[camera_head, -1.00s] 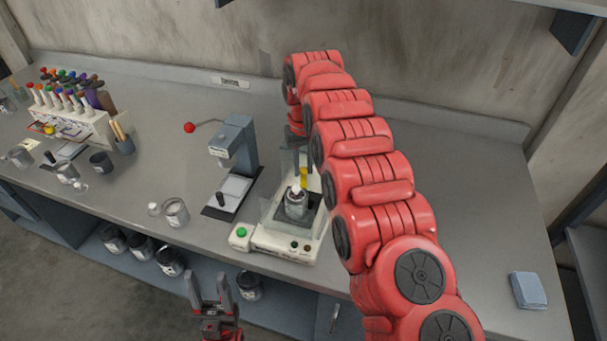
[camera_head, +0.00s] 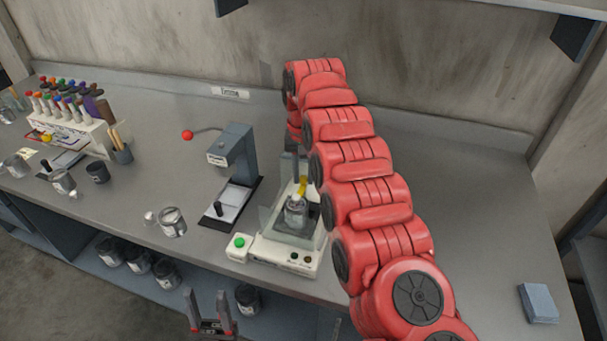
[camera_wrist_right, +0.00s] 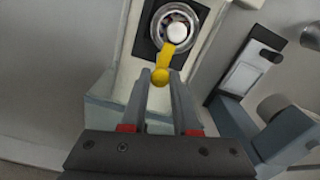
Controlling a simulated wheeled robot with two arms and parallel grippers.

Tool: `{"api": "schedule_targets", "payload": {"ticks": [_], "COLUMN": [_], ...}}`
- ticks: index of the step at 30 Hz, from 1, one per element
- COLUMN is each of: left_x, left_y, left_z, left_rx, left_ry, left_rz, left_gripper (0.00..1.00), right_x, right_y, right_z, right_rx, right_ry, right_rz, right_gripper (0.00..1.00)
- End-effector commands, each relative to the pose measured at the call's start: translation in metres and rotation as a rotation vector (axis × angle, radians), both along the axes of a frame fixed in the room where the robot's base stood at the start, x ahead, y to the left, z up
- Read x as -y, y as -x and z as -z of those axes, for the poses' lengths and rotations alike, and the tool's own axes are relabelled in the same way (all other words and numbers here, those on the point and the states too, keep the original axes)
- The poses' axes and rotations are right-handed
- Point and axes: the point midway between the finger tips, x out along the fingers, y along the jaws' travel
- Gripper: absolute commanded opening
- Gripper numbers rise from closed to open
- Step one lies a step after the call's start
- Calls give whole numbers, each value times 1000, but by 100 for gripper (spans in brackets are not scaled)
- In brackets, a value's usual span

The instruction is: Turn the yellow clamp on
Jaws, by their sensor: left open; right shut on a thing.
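The yellow clamp (camera_head: 302,186) is on the white mill machine (camera_head: 303,262), by a small metal jar (camera_head: 295,211) with a white lid. In the right wrist view the clamp (camera_wrist_right: 166,58) reaches over the jar's edge toward the lid (camera_wrist_right: 177,33). My right gripper (camera_wrist_right: 160,80) is shut on the clamp's round yellow end, between its two grey fingers. In the head view my right arm hides most of that gripper. My left gripper (camera_head: 210,302) is open and empty, in front of the bench's near edge.
A green button (camera_head: 239,242) is on the machine's front left. A grey press (camera_head: 234,160) with a red-knobbed lever stands to its left. An open jar (camera_head: 172,222) stands near the front edge.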

Motion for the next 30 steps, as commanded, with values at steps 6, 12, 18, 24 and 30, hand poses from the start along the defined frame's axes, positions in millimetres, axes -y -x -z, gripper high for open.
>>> {"api": "schedule_targets", "payload": {"ticks": [6, 12, 18, 24, 30], "left_x": [0, 0, 0, 0, 0], "left_y": [0, 0, 0, 0, 0], "left_z": [0, 0, -6, -36, -80], "left_rx": [0, 0, 0, 0, 0], "left_ry": [0, 0, 0, 0, 0], "left_rz": [0, 0, 0, 0, 0], "left_gripper": [50, 50, 50, 50, 50], "right_x": [1, 0, 2, 1, 1], "right_y": [-2, -1, -2, 0, 0], "right_z": [-2, -1, -11, -51, -94], "right_rx": [6, 3, 6, 0, 1], "right_ry": [-1, 0, 0, 1, 0], "right_rz": [2, 0, 4, 1, 1], "right_gripper": [42, 42, 42, 42, 42]}}
